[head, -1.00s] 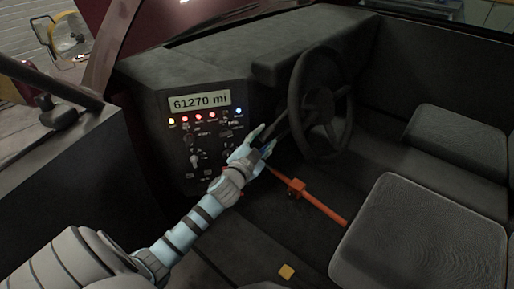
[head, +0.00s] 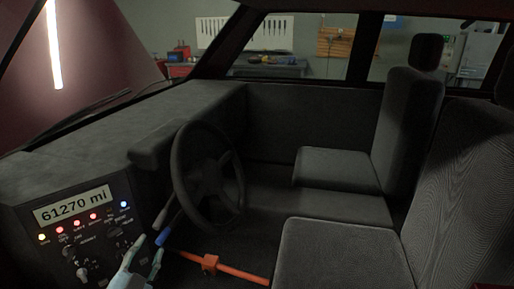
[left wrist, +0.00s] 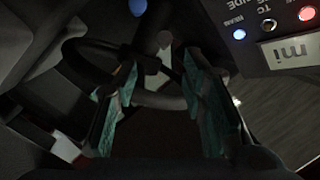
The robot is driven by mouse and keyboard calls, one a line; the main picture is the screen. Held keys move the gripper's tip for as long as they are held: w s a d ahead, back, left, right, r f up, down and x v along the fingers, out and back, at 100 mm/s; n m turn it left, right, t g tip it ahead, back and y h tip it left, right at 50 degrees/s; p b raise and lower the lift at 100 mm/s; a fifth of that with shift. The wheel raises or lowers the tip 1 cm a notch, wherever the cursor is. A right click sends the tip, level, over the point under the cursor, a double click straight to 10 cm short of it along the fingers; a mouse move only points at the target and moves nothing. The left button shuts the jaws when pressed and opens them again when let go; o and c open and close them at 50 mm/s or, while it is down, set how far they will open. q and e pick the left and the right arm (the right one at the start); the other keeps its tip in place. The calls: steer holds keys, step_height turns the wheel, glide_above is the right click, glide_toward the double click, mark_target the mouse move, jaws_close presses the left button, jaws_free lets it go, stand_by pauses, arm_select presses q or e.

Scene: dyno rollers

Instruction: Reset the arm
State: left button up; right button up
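My left gripper (head: 148,249) is at the bottom left of the head view, just right of the dashboard panel (head: 82,236). Its two fingers are apart, with nothing held between them. In the left wrist view the teal finger pads of my left gripper (left wrist: 160,65) stand apart, with dark steering parts behind them. A blue-ended lever (head: 165,238) and a grey-ended lever (head: 161,217) are close by the fingertips. Whether a finger touches a lever I cannot tell. My right gripper is not in view.
The steering wheel (head: 207,178) is right of the gripper. An orange bar (head: 240,273) with a clamp runs low beneath it. The panel display (head: 72,206) reads 61270 mi above lit lamps. Seats (head: 340,258) fill the right. A workbench (head: 268,70) stands beyond the car.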

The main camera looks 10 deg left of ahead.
arm_select(q)
steer(key=s+a+f+g+p, duration=0.1)
steer(key=s+a+f+g, duration=0.15)
steer(key=f, duration=0.75)
steer(key=s+a+f+g, duration=0.2)
steer(key=f+g, duration=0.1)
steer(key=f, duration=0.7)
steer(key=s+f+n+g+p, duration=0.25)
steer(key=s+f+g, duration=0.25)
steer(key=s+f, duration=0.75)
steer(key=s+d+f+n+g+h+p, duration=0.1)
steer(key=s+d+f+g, duration=0.2)
steer(key=s, duration=0.9)
steer(key=s+d+f+n+g+h+p, duration=0.1)
steer(key=s+d+f+n+g+p, duration=0.1)
steer(key=s+d+f, duration=0.6)
steer(key=s+d+g, duration=0.1)
steer(key=s, duration=0.3)
steer(key=shift+d, duration=0.35)
steer(key=shift+s, duration=0.1)
